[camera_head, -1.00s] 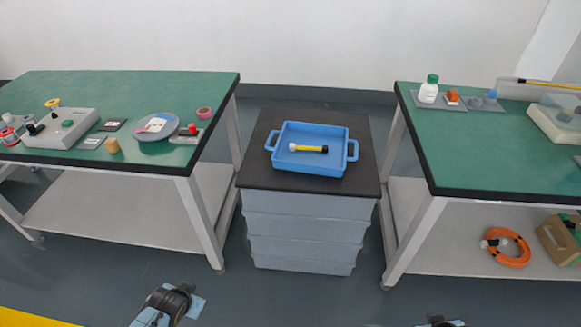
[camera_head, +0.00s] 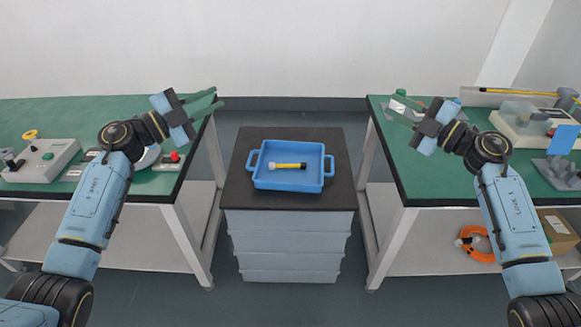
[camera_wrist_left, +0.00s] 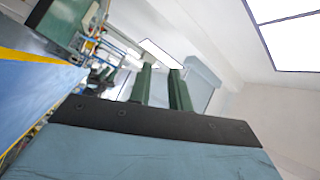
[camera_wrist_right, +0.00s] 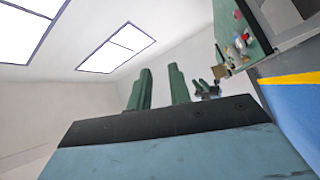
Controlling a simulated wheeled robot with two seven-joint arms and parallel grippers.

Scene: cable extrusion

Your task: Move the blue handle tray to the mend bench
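The blue handle tray (camera_head: 290,184) sits on the black top of a grey stand between two green benches, with a handle at its left and right sides. A yellow and black tool with a white end (camera_head: 287,166) lies in it. My left gripper (camera_head: 213,99) is raised, left of and above the tray, with its fingers apart and empty. My right gripper (camera_head: 389,108) is raised to the right of the tray, also apart and empty. The wrist views show the left fingers (camera_wrist_left: 163,88) and right fingers (camera_wrist_right: 159,88) with a gap between them. Which bench is the mend bench I cannot tell.
The left green bench (camera_head: 60,115) carries a grey device (camera_head: 42,160) and small items. The right green bench (camera_head: 425,180) carries a white bottle, a device (camera_head: 520,118) and a grey fixture. An orange coil (camera_head: 475,243) lies on its lower shelf. The stand top (camera_head: 290,139) is clear around the tray.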

